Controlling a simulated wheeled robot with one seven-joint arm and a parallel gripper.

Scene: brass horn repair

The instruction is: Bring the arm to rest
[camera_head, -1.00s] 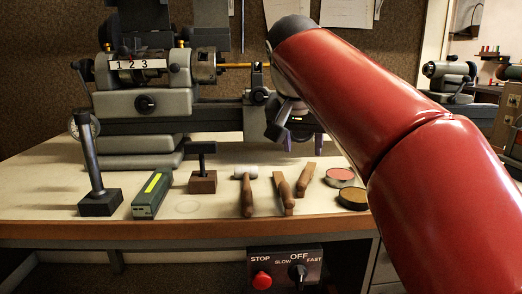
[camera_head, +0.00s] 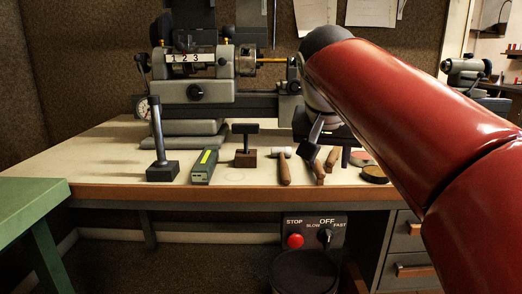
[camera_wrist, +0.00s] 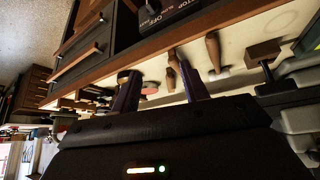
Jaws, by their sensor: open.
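My red arm reaches in from the right in the head view, with its forearm over the right part of the bench. My gripper (camera_head: 331,143) hangs at its end, in front of the lathe's right end and above the tools. The wrist view shows both dark fingers (camera_wrist: 162,88) spread well apart with nothing between them. Beyond them are the wooden-handled tools and the round tins on the bench (camera_head: 105,168).
A lathe (camera_head: 190,93) stands at the back. A post on a block (camera_head: 162,170), a green box (camera_head: 205,167), a small anvil-like stake (camera_head: 245,157), a mallet (camera_head: 284,168) and a tin (camera_head: 374,174) line the front. A green table (camera_head: 28,205) is left; a dark bin (camera_head: 304,272) stands below.

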